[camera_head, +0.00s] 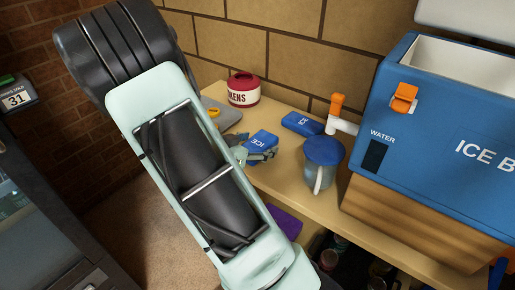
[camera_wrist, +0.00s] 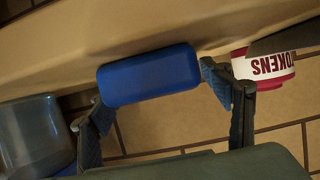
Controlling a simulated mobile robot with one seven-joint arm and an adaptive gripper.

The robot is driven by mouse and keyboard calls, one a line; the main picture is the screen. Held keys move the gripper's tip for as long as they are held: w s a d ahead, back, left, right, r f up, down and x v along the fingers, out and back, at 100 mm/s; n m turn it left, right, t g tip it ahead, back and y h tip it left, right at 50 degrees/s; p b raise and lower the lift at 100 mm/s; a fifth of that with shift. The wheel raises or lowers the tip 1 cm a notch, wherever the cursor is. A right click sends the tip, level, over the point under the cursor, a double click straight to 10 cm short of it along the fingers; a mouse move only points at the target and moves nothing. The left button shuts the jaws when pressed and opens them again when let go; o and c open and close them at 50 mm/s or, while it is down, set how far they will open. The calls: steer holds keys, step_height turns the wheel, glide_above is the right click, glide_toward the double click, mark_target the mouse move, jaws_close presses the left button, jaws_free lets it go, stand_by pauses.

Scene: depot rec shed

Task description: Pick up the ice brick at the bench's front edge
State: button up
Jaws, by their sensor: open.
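The blue ice brick (camera_head: 262,141), with white ICE lettering, is near the bench's front edge in the head view, partly hidden by my gripper (camera_head: 258,155). In the wrist view a plain blue face of a brick (camera_wrist: 148,75) lies between the two fingertips of my gripper (camera_wrist: 152,83). The fingers are spread, with one at each end of the brick. The right fingertip is very close to it; I cannot tell whether it touches. A second blue ice brick (camera_head: 302,123) lies farther back, near the wall.
A jug with a blue lid (camera_head: 323,160) stands right of the bricks. A red and white TOKENS tub (camera_head: 243,90) is behind left. A blue ice box (camera_head: 440,120) sits on a wooden block (camera_head: 400,215) at right. A purple object (camera_head: 286,221) is below the bench edge.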

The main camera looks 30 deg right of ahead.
steer(key=shift+c, duration=0.2)
steer(key=c, duration=1.5)
steer(key=shift+r, duration=0.1)
